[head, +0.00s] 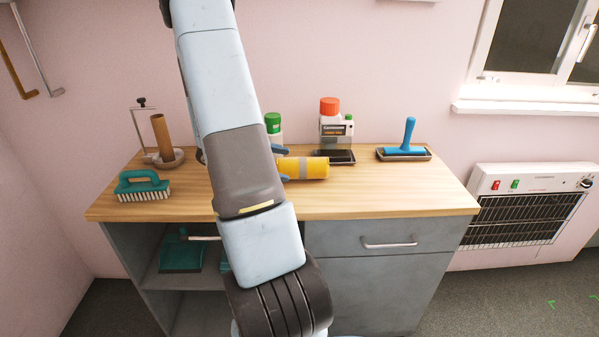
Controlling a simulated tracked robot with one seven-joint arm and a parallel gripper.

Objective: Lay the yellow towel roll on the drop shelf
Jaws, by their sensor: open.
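The yellow towel roll (308,168) lies on its side on the wooden worktop, its right end toward the window side. My arm hides its left part. My gripper (283,164) is mostly hidden behind my arm. Its blue fingertips show apart, one beyond the roll and one on its near side, around the left part of the roll. I cannot tell whether they touch it. No shelf is marked as the drop shelf; an open shelf (205,281) shows in the cabinet below the worktop, partly hidden by my arm.
A teal brush (143,187) and a holder with a brown tube (161,137) stand left. A green-capped bottle (273,124), a red-capped bottle (331,122) and a blue-handled tool on a tray (405,145) stand behind and right. The worktop's front right (410,193) is clear.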

